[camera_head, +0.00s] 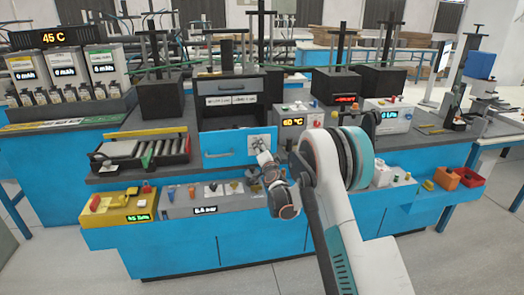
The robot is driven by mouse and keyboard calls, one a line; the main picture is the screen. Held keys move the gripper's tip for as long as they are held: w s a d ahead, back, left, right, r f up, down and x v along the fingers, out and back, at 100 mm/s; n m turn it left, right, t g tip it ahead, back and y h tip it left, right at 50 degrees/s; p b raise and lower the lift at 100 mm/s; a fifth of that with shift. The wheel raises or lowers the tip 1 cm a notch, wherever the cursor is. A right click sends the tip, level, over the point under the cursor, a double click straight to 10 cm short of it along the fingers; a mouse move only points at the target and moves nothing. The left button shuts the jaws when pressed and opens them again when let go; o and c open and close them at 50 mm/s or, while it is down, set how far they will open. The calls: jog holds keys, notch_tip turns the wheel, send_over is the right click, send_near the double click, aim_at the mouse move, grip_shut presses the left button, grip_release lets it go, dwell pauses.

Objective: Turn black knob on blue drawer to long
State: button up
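The blue drawer (218,153) is in the middle of the bench, in the lower front of a dark grey cabinet. It has a light horizontal handle on its left half. A pale plate (257,138) is on its right side. My gripper (262,148) is right at this plate, reaching in from the lower right. The black knob cannot be made out; my gripper covers the lower part of the plate. Whether the fingers touch or grip anything is too small to tell.
Two small white labels (230,100) are on the cabinet above the drawer. A roller rack (145,150) stands to the left. A box reading 60 °C (293,122) stands close to the right. A shelf with coloured knobs (205,194) runs below.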

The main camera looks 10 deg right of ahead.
dwell(0.3)
jog(key=s, duration=1.2)
